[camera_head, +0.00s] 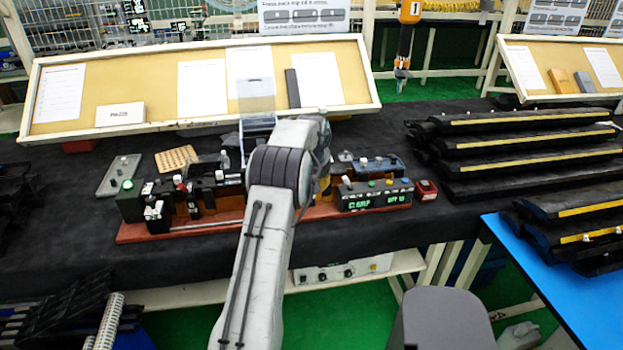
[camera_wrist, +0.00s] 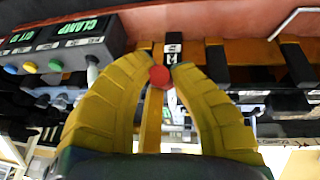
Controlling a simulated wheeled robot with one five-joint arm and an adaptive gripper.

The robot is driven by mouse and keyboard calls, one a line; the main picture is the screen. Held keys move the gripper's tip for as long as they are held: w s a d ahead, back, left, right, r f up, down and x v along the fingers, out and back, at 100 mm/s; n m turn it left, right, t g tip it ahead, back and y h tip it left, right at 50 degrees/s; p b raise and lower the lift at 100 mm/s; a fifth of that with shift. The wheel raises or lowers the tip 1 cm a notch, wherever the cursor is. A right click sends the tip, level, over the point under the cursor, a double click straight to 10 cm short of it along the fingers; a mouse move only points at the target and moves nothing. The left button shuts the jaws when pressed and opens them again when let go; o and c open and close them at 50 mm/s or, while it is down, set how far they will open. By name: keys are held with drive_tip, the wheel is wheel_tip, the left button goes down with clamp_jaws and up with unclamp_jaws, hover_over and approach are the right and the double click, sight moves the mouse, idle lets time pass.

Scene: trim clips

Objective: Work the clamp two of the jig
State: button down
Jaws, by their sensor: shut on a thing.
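The jig (camera_head: 205,226) is a long red-brown board with black clamp blocks on the dark-covered table. My arm hides its middle. In the wrist view my gripper (camera_wrist: 158,74) has its two yellow fingers closed around a red round knob (camera_wrist: 159,77), with a black-and-white marked piece right behind it. I cannot read which clamp this is. The jig's display box (camera_head: 375,196) has green lettering including "CLAMP"; it also shows in the wrist view (camera_wrist: 70,38). In the head view my gripper is mostly hidden behind the arm.
A green-lit button box (camera_head: 128,190) stands at the jig's left end and a small red box (camera_head: 426,189) at its right. A grey plate (camera_head: 119,176) and a tan perforated block (camera_head: 177,158) lie behind. Black trim strips (camera_head: 520,140) are stacked at the right.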

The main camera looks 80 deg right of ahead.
drive_tip(key=shift+s, duration=0.2)
drive_tip(key=c, duration=1.3)
unclamp_jaws()
drive_tip(key=shift+s+d, duration=0.1)
drive_tip(key=o, duration=0.3)
drive_tip(key=v, duration=1.2)
